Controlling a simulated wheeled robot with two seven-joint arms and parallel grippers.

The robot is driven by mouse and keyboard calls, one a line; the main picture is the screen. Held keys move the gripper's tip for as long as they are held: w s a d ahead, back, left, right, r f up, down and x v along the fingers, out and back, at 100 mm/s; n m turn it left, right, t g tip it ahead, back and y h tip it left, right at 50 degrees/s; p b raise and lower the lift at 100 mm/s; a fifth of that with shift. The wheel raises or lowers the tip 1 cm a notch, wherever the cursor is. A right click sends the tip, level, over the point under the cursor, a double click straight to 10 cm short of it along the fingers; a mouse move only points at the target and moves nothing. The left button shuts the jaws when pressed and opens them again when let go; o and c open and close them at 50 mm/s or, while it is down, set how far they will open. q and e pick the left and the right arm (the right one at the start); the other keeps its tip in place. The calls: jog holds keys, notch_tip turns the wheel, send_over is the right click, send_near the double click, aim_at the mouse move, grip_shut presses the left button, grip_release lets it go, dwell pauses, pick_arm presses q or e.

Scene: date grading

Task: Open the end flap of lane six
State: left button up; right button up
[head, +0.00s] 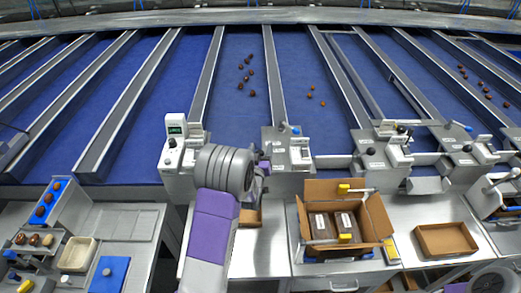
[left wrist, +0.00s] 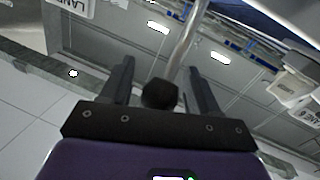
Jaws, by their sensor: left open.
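My left gripper (head: 262,168) is largely hidden behind my grey and purple arm in the head view, at the front ends of the middle lanes. In the left wrist view its fingers (left wrist: 160,72) are open, one on each side of a black ball knob (left wrist: 160,95) on a metal rod (left wrist: 186,40). Gaps show on both sides of the knob. A lane label (left wrist: 78,8) is cut off at upper left, and another label (left wrist: 299,115) at right has no readable number. I cannot make out the flap itself. My right gripper is not in view.
A control box (head: 180,155) stands left of my arm and a lever post (head: 288,150) right of it. An open carton (head: 376,215) stands on the steel bench. A shallow cardboard tray (head: 446,240) lies at right. Dates (head: 246,75) lie on the blue belt beyond.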

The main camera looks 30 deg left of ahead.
pick_arm(q)
jog(key=shift+c, duration=0.3)
grip_shut()
jog(key=shift+r, duration=0.1)
